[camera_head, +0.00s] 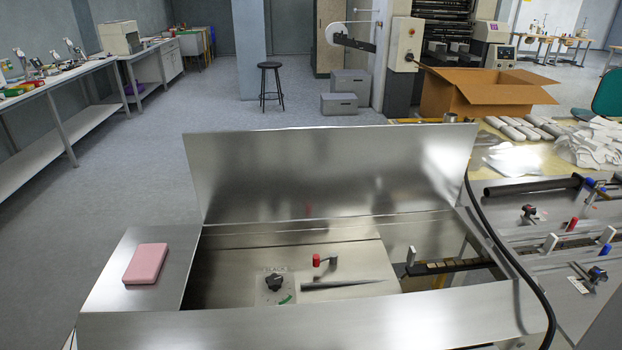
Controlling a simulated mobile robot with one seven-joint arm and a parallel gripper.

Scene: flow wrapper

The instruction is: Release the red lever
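The red lever (316,260) is small, with a red cylindrical grip. It stands inside the open metal compartment of the flow wrapper, near its middle. A dark bracket or arm (333,261) is just right of the red grip. Another red-gripped lever (572,224) stands on the rail at the right, outside the compartment. My gripper does not show in this view.
The raised metal lid (330,175) stands behind the compartment. A black knob (274,283) and a dark bar (347,284) are near the lever. A pink block (146,264) lies on the left metal ledge.

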